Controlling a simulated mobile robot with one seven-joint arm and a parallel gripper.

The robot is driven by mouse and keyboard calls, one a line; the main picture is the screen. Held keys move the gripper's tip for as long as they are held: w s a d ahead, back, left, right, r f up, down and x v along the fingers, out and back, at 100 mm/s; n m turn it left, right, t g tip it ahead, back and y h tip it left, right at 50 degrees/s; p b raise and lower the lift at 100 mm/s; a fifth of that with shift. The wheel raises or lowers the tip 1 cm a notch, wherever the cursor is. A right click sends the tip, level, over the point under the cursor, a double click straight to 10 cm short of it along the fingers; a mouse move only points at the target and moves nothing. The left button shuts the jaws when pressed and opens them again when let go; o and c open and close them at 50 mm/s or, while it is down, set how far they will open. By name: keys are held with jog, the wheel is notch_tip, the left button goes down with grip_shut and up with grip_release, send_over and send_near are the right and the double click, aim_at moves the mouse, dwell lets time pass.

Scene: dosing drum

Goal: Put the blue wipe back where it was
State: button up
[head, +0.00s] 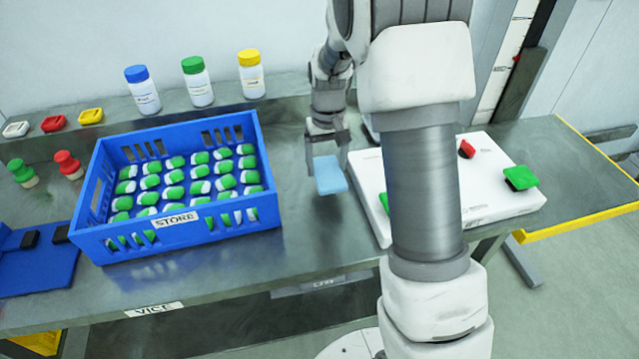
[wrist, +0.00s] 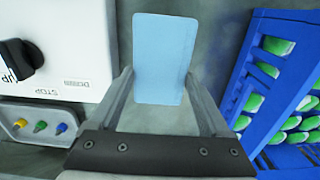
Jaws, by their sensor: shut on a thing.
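The blue wipe (head: 330,176) is a flat light-blue rectangle. My gripper (head: 326,166) is shut on it, with a finger at each side edge. The wrist view shows the wipe (wrist: 163,58) between the two fingertips, sticking out past them. In the head view it hangs in front of the steel bench, between the blue crate and the white device. I cannot tell how high it is above the bench top.
The blue STORE crate (head: 178,242) of green-and-white items stands left of my gripper. A white device (head: 500,215) with green and red controls is right, partly behind my arm. Bottles (head: 198,84) and small trays (head: 91,116) line the back shelf. Bench space (head: 310,240) in front is clear.

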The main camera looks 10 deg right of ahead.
jog(key=shift+s+a+f, duration=0.2)
jog(key=shift+a+f, duration=0.1)
jog(key=shift+a, duration=0.15)
jog(key=shift+s+a+f, duration=0.15)
jog(key=shift+a+f, duration=0.1)
jog(key=shift+a, duration=0.15)
jog(key=shift+a+f, duration=0.1)
jog(key=shift+f, duration=1.95)
jog(key=shift+b, duration=0.3)
jog(key=o, duration=1.1)
jog(key=shift+f, duration=0.1)
jog(key=shift+o, duration=0.2)
